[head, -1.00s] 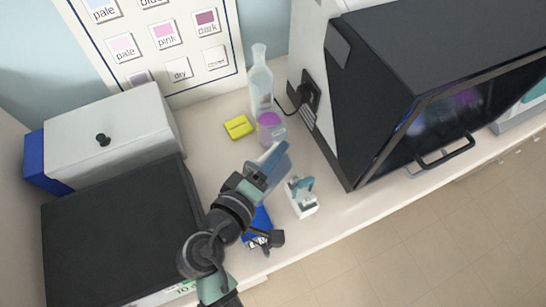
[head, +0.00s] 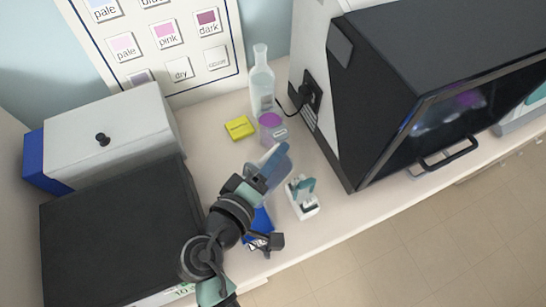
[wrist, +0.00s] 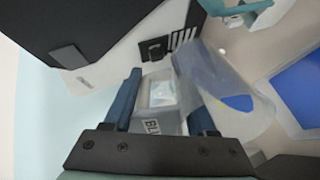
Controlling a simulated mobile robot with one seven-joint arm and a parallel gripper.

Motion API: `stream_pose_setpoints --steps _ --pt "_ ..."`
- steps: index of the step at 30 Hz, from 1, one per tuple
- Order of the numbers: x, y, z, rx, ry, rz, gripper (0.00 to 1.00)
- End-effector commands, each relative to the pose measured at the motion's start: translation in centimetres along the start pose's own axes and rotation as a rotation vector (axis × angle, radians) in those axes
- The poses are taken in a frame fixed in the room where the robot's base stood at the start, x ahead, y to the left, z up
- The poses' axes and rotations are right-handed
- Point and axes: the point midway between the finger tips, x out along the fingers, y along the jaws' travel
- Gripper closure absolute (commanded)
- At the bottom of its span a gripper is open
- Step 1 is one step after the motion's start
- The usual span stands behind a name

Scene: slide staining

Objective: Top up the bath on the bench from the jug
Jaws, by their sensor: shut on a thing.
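Between the fingers (wrist: 162,100) a grey-walled bath (wrist: 172,120) shows, with a label starting "BLU" and a pale inside. I cannot tell its distance below the fingers. In the head view my gripper and the jug hide that spot. A pot with purple contents (head: 271,124) stands just behind the gripper.
A clear bottle (head: 262,85) and a yellow block (head: 239,128) stand behind. A black cabinet (head: 350,130) is close on the right. A white-and-teal holder (head: 303,198) and a blue item (head: 260,224) are near the front edge. A black box (head: 115,235) fills the left.

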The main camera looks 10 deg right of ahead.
Motion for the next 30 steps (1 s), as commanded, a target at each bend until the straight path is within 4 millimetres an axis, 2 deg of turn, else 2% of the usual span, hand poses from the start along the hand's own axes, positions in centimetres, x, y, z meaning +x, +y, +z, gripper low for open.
stream_pose_setpoints --steps 30 --pt "-0.4 -0.36 0.05 -0.009 0.021 0.076 1.0"
